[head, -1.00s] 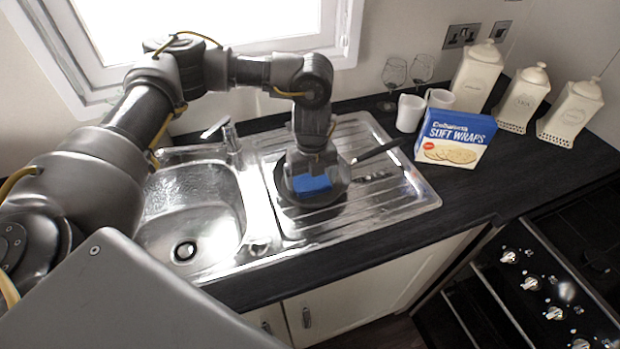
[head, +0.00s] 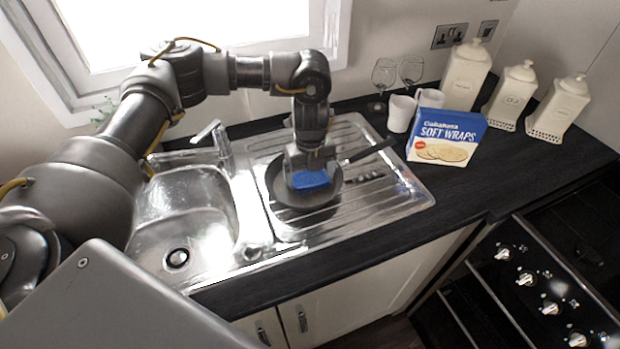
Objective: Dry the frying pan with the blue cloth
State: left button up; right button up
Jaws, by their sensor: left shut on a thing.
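The dark frying pan (head: 302,201) lies on the ridged steel draining board, its handle (head: 368,151) pointing to the upper right. My left gripper (head: 309,172) reaches down over the pan from above and is shut on the blue cloth (head: 311,181). The cloth is low inside the pan; I cannot tell how firmly it touches the pan's surface. The gripper hides the far part of the pan. My right gripper is not in view.
The sink basin (head: 185,225) and tap (head: 215,140) are left of the pan. A soft wraps box (head: 446,138), white mugs (head: 401,113), wine glasses (head: 383,76) and white canisters (head: 511,95) stand at the right back. A hob (head: 575,240) is at lower right.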

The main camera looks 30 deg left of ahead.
aim_at(298, 180)
pick_arm(q)
jog(key=shift+a, duration=0.1)
jog(key=shift+w+a, duration=0.15)
jog(key=shift+a, duration=0.55)
jog(key=shift+a, duration=0.15)
jog(key=shift+s+a+p, duration=0.4)
jog(key=shift+s+p, duration=0.1)
jog(key=shift+s, duration=0.1)
jog(key=shift+s+d, duration=0.1)
jog(key=shift+s, duration=0.05)
jog(key=shift+s+d+p, duration=0.1)
jog(key=shift+s+p, duration=0.25)
jog(key=shift+p, duration=0.1)
jog(key=shift+s+d+f, duration=0.1)
jog(key=shift+s, duration=0.2)
